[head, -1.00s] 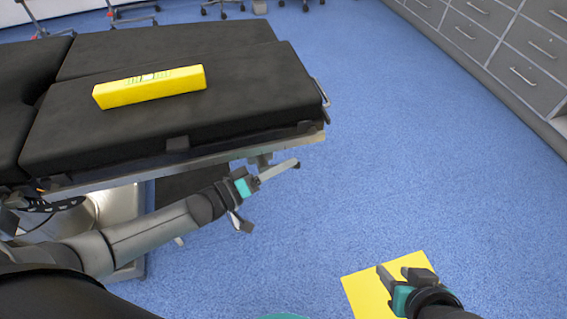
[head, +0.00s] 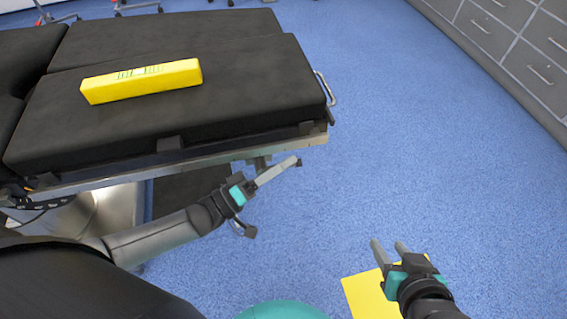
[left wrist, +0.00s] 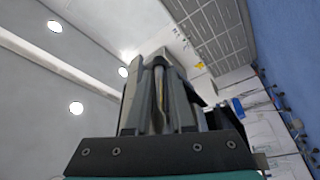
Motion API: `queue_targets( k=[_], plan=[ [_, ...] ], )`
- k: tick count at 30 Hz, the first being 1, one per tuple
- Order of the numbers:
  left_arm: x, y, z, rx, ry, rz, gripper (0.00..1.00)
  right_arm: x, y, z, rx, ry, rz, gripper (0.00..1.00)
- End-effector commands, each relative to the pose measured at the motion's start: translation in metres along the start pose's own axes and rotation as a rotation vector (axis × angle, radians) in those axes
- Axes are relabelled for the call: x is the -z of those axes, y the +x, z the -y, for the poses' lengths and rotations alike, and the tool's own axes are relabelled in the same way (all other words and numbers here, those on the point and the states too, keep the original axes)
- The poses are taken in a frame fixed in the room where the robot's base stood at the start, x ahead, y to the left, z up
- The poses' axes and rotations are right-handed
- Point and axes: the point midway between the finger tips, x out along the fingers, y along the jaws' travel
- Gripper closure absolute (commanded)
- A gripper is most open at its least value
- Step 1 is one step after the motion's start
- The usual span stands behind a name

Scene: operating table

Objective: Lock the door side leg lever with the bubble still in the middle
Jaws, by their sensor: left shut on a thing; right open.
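A long yellow spirit level (head: 142,82) lies on the black table top in the head view. My left gripper (head: 254,184) is beneath the table's near edge, shut on the leg lever (head: 278,171), a pale bar with a dark tip pointing right and up. In the left wrist view the gripper fingers (left wrist: 159,95) are close together, and what they hold is mostly hidden. My right gripper (head: 390,247) is open and empty at the lower right, well away from the table.
The operating table's metal side rail (head: 200,163) runs just above my left gripper. A yellow square (head: 362,296) lies on the floor under my right gripper. Grey drawer cabinets (head: 510,50) stand at the upper right. The blue floor between is clear.

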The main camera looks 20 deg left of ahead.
Motion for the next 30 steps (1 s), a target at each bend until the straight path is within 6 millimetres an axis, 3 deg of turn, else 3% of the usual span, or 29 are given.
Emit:
queue_targets(
  k=[2,3,10,23,30],
  plan=[
    [0.003,0.002,-0.004,-0.016,0.003,-0.004,1.0,0.0,0.0,0.0,0.0,0.0,0.001,0.55],
    [0.003,0.002,-0.004,-0.015,0.003,-0.004,0.75,0.0,0.0,0.0,0.0,0.0,0.001,0.55],
    [0.002,0.001,-0.003,-0.009,0.002,-0.002,0.5,0.0,0.0,0.0,0.0,0.0,0.002,0.55],
    [0.0,-0.001,-0.001,-0.003,0.001,0.001,0.5,0.0,0.0,0.0,-0.001,0.0,0.004,0.55],
    [0.001,-0.023,-0.001,0.001,0.0,0.002,0.5,-0.004,-0.008,-0.009,-0.024,-0.002,0.077,0.55]
  ],
)
